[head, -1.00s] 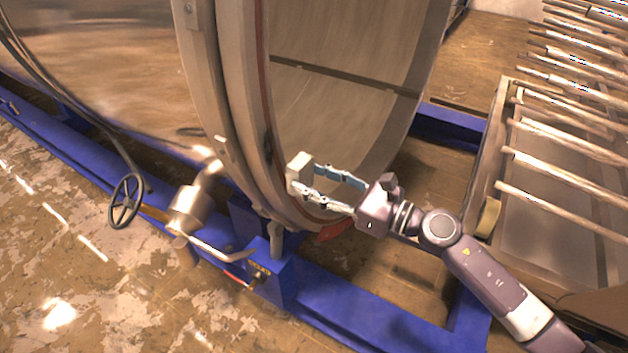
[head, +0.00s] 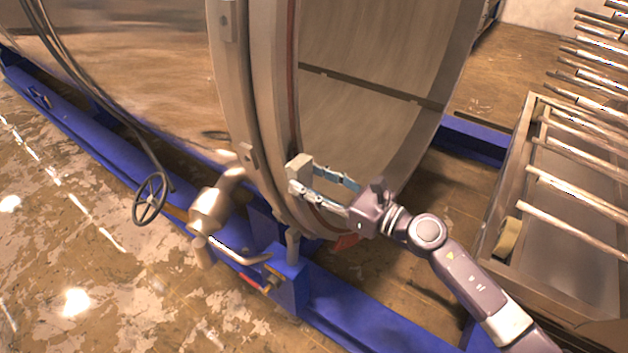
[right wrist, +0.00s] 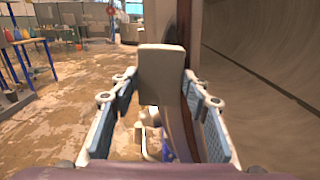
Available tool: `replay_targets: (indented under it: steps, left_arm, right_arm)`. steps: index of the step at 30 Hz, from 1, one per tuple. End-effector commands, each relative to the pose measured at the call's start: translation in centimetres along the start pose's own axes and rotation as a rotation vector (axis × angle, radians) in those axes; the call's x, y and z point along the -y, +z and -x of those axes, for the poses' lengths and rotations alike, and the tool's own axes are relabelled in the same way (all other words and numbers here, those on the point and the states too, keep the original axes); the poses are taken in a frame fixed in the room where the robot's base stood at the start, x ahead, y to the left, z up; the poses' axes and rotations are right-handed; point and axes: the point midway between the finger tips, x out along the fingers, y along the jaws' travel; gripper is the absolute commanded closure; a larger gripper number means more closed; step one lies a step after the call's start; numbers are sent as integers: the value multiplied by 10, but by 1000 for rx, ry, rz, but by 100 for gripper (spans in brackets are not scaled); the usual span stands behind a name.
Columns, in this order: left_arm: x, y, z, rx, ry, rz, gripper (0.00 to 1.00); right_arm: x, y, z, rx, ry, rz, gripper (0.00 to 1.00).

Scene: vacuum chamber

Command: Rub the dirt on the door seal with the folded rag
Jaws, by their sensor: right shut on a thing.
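The folded rag is a pale beige block (head: 299,167) at the tips of my right gripper (head: 310,182), which is shut on it. In the right wrist view the rag (right wrist: 161,72) stands upright between the blue-padded fingers (right wrist: 160,100). The door seal (head: 292,85) is a thin dark red line round the chamber's open rim. The rag overlaps the seal's lower part in the head view; I cannot tell whether they touch. The seal (right wrist: 184,25) also shows as a dark strip behind the rag. I cannot make out the dirt now. My left gripper is not in view.
The steel chamber (head: 120,70) rests on a blue frame (head: 360,320). A handwheel (head: 150,198) and a pipe fitting (head: 210,212) stand at left. A rack with metal rods (head: 570,190) and a tape roll (head: 508,238) are at right.

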Motion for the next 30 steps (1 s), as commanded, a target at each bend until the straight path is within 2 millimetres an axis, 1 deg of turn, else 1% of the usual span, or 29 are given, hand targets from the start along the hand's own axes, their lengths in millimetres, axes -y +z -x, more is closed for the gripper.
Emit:
replay_targets:
  steps: [11, 30]
  left_arm:
    - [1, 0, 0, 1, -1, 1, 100]
    - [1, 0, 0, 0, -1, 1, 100]
  right_arm:
    - [0, 0, -1, 0, 0, 0, 77]
    - [0, 0, -14, 0, 1, 0, 77]
